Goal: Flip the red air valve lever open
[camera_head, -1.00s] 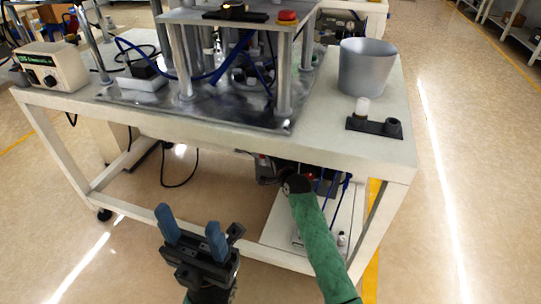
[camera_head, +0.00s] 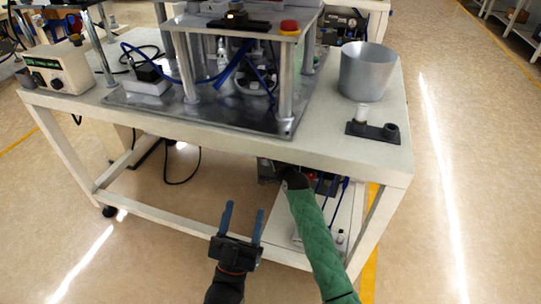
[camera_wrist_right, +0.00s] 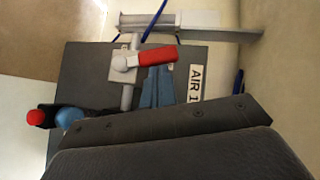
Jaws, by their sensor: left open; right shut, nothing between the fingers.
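The red air valve lever (camera_wrist_right: 158,56) shows in the right wrist view, mounted on a light-grey valve (camera_wrist_right: 124,66) with a round pivot. It lies roughly sideways, pointing right and slightly up. My right gripper (camera_wrist_right: 158,72) is shut and empty. Its blue fingertips are right at the lever's lower edge; I cannot tell whether they touch. In the head view the right gripper and lever are hidden under the table, beyond my green-sleeved right arm. My left gripper (camera_head: 243,210) is open and empty, its blue fingers pointing up the picture, in front of the table.
An "AIR 1" label (camera_wrist_right: 197,86) is right of the fingers, on a dark panel. A red knob (camera_wrist_right: 36,118) and a blue one (camera_wrist_right: 69,117) are at lower left. The white table (camera_head: 350,152) overhangs my right arm.

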